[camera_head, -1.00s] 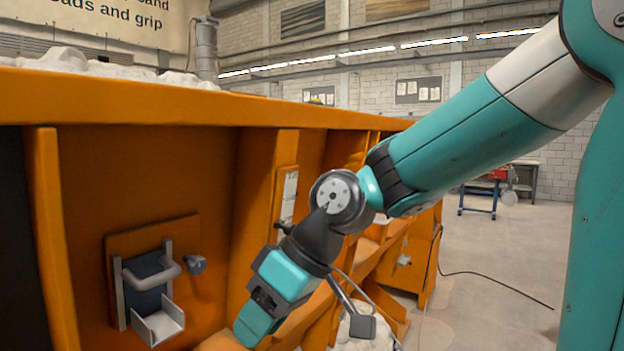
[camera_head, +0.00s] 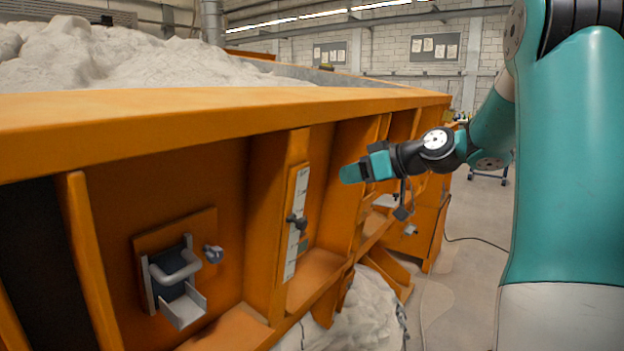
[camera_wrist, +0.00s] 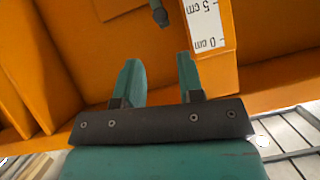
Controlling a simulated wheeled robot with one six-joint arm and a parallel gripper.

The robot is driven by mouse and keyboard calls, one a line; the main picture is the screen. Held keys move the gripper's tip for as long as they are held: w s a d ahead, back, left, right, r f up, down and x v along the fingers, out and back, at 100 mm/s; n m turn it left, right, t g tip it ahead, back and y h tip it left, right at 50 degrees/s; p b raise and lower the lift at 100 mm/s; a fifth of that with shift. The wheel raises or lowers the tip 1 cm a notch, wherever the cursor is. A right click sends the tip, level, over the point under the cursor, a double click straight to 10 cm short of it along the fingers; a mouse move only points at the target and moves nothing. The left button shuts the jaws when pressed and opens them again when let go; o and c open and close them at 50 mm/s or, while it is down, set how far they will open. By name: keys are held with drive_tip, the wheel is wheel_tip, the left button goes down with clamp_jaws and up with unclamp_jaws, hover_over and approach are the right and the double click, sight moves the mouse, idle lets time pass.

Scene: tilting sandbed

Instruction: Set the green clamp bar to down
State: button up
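My gripper (camera_head: 350,173) has teal fingers and points left, level, in front of the orange sandbed side, above and right of the scale strip. In the wrist view my gripper (camera_wrist: 160,80) is open, with nothing between its two fingers. A small greenish piece (camera_head: 303,245) shows beside the white scale strip (camera_head: 291,265); I cannot tell whether it is the clamp bar. No clearly green bar stands out.
A grey bracket with a U-shaped handle (camera_head: 178,265) is mounted on an orange panel at left, with a dark blue-grey knob (camera_head: 213,253) beside it. Orange ribs and the top rail (camera_head: 230,108) project around the recesses. Open floor (camera_head: 460,290) lies to the right.

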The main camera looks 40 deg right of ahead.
drive_tip(key=p+x, duration=0.3)
drive_tip(key=x, duration=0.8)
drive_tip(key=shift+p, duration=0.3)
drive_tip(key=shift+f, duration=0.15)
clamp_jaws()
